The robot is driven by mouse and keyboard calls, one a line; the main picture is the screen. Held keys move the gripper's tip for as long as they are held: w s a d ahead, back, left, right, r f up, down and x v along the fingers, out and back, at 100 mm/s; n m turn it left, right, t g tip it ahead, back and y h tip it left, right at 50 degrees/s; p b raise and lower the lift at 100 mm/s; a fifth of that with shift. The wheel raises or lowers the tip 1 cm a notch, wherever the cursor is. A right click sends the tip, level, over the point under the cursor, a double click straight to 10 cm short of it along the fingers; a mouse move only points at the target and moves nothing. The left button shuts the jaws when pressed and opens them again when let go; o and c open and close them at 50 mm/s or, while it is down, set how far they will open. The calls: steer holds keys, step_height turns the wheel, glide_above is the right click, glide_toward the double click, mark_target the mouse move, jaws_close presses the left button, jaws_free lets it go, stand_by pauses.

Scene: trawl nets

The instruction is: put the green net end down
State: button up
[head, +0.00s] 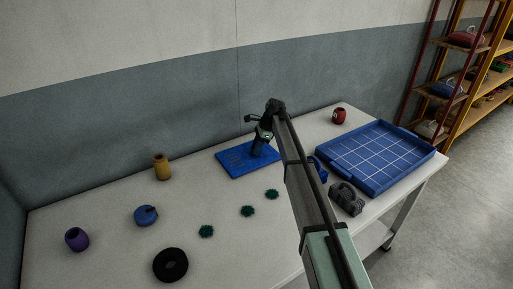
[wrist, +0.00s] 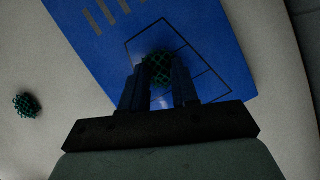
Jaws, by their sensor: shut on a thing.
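My gripper (head: 258,149) is low over the blue board (head: 229,168) in the head view. In the wrist view my gripper (wrist: 161,82) is shut on a green net end (wrist: 158,66), a dark green knotted clump between the fingertips. Behind it lies the blue board (wrist: 215,35), with a thin dark outlined square around the clump and pale bars at the upper left. I cannot tell whether the clump touches the board. Three similar green clumps lie on the table, the nearest to the board being one green clump (head: 272,194); one loose clump (wrist: 27,105) shows in the wrist view.
A blue gridded tray (head: 375,157) stands at the right, with a dark grey handled object (head: 347,198) before it. A red pot (head: 339,116), yellow jar (head: 162,167), blue round object (head: 146,215), purple pot (head: 76,239) and black ring (head: 170,265) are spread on the table (head: 110,195).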

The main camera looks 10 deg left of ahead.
steer(key=shift+f, duration=0.1)
steer(key=o, duration=1)
steer(key=shift+o, duration=0.2)
steer(key=v, duration=1.2)
steer(key=shift+w+d, duration=0.1)
